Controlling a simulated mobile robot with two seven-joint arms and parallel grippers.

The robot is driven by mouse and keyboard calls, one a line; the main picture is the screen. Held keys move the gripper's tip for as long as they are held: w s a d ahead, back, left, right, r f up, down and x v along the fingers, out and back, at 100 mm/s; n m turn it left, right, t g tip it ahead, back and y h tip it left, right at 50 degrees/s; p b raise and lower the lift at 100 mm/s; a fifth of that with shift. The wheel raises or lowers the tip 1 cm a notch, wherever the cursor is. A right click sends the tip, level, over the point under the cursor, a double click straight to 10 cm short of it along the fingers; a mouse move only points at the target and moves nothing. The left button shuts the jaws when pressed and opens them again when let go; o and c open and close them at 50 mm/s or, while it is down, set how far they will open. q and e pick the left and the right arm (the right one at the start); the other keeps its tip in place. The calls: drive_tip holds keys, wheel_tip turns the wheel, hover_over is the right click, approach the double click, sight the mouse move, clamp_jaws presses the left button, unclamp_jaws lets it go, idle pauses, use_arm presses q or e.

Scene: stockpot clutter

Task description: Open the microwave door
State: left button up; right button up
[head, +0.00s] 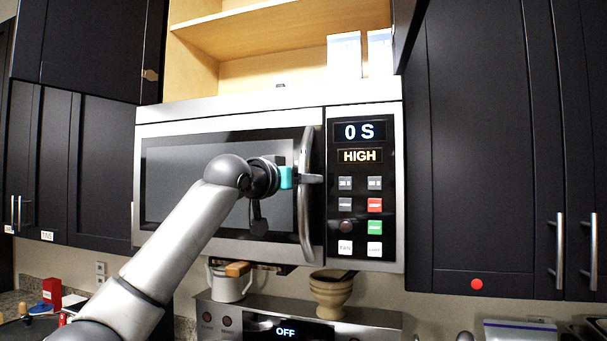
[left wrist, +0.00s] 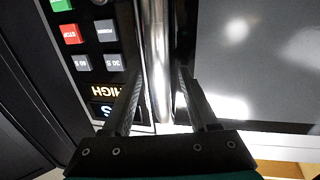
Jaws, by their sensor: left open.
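The microwave (head: 268,108) is mounted under an open shelf, with its door (head: 220,232) closed and flush with the control panel. The door handle (head: 306,228) is a vertical curved silver bar at the door's right edge. My left gripper (head: 311,179) reaches it from the front left, at about the handle's upper middle. In the left wrist view the handle (left wrist: 156,40) runs between the two spread fingers of my left gripper (left wrist: 160,75), which is open. I cannot tell whether either finger touches the bar. My right gripper is not in view.
The control panel (head: 361,225), reading 0 S and HIGH, lies right of the handle. Dark cabinets (head: 485,150) stand on both sides. White boxes (head: 345,55) sit on the shelf above.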

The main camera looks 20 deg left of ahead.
use_arm(q)
drive_tip(key=shift+w+d, duration=0.1)
drive_tip(key=shift+w, duration=0.3)
clamp_jaws()
idle(0.4)
idle(0.9)
